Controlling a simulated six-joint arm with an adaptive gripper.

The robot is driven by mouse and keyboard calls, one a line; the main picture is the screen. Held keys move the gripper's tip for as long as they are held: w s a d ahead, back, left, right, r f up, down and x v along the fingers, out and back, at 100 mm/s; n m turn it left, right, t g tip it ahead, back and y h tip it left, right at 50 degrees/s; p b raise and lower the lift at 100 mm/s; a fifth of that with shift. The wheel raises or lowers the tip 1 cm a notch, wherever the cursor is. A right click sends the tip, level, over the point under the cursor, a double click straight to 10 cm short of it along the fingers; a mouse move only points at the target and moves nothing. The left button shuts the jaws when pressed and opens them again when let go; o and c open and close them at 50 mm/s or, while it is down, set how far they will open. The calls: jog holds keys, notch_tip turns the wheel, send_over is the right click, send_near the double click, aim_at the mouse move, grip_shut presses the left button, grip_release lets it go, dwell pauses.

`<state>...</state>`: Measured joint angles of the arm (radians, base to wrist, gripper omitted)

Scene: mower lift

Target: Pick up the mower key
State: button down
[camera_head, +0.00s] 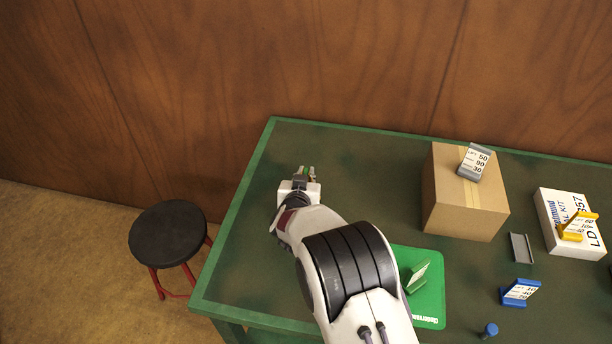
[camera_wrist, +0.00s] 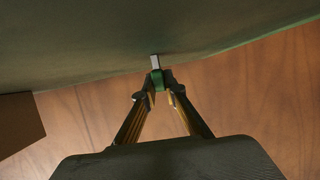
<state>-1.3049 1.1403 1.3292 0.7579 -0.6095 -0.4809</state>
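A small green piece with a pale metal end, which looks like the mower key (camera_wrist: 157,79), shows between my fingertips in the wrist view. Its metal end points toward the table side of that picture. My gripper (camera_wrist: 158,91) has both fingertips close against the green part and looks shut on it. In the head view my gripper (camera_head: 306,172) is over the left back part of the green table, with a bit of green between its fingers. Whether the key touches the table is unclear.
The table (camera_head: 262,160) is bare around my gripper. A cardboard box (camera_head: 450,210) with a grey tag (camera_head: 473,162) stands right. Further right are a white box (camera_head: 560,208) with a yellow stand, a grey tray (camera_head: 521,247) and a blue stand (camera_head: 519,292). A green mat (camera_head: 430,305) lies beside my arm.

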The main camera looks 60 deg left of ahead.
aim_at(306, 172)
jog(key=shift+r, duration=0.1)
jog(key=shift+r, duration=4.95)
